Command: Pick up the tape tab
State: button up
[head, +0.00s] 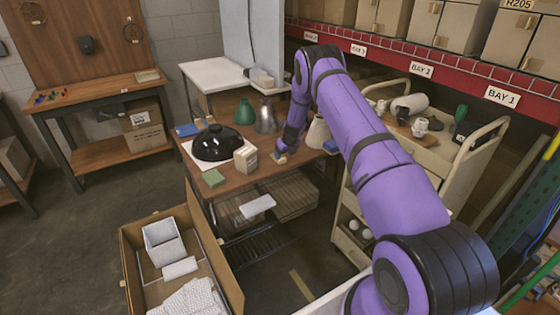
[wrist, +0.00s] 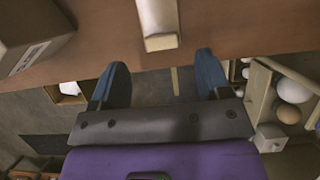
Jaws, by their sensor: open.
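A small tan piece that looks like the tape tab (head: 281,160) lies near the front edge of the brown table. In the wrist view, a pale beige strip with a lighter end (wrist: 160,42), likely the same piece, lies on the tabletop just beyond the fingers, roughly centred between them. My gripper (wrist: 160,76) is open, with its two blue fingers apart and nothing between them. In the head view my gripper (head: 282,148) is at the table's front edge, close to the piece; its fingertips are hard to make out there.
A labelled box (head: 246,157) stands left of my gripper, and a black dome shade (head: 214,143) farther left. A grey cone shade (head: 266,116) and a cream shade (head: 318,133) stand close by. A cream cart (head: 432,160) is at the right. An open carton (head: 130,262) stands on the floor.

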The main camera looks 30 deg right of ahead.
aim_at(283, 159)
jog(key=x, duration=0.5)
jog(key=shift+d, duration=0.15)
jog(key=c, duration=1)
